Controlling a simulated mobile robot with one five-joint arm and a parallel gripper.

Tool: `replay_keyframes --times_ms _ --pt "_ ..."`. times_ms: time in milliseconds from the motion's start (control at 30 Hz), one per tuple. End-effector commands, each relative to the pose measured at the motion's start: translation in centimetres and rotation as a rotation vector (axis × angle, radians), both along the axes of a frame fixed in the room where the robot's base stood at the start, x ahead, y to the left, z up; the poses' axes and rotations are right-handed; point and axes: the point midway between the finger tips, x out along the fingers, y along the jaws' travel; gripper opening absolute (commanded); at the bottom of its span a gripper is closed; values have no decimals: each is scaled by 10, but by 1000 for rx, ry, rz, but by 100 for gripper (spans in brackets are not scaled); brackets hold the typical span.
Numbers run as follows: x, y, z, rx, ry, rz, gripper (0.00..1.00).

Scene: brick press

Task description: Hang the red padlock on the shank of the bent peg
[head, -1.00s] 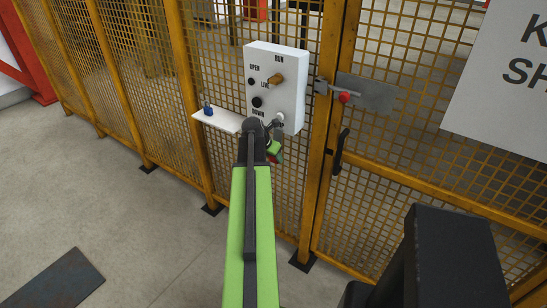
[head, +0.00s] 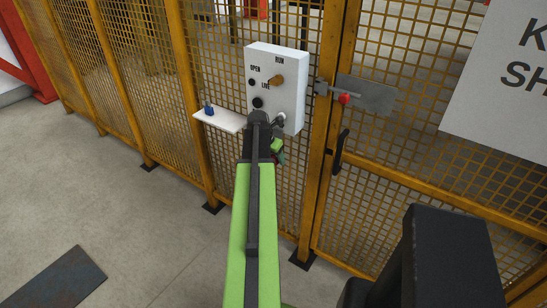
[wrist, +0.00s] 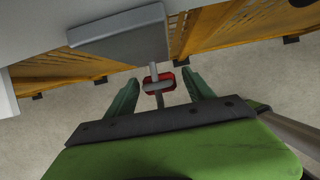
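The red padlock (wrist: 167,78) shows in the wrist view between my two finger tips, with a visible gap on each side. A grey peg (wrist: 153,56) comes from a grey block (wrist: 120,34) above and meets the padlock; whether the shackle is around it I cannot tell. My gripper (wrist: 159,75) is open, one green finger on each side of the padlock. In the head view my gripper (head: 278,151) is below the white control box, by its lower right corner. The arm hides most of the padlock and peg there.
The white control box (head: 291,67) is on the yellow mesh fence. A small white shelf (head: 222,120) beside it holds a blue padlock (head: 209,110). A gate latch (head: 366,94) with a red piece (head: 344,98) and a black handle (head: 340,150) are to the right.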

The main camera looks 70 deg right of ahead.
Motion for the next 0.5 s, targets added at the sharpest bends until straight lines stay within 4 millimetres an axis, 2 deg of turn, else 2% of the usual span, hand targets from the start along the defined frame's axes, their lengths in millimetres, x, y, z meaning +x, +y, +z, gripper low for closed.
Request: replay_keyframes --times_ms 333,500 --pt "0 0 2 -1 0 0 65" --pt "1 5 17 -1 0 0 65"
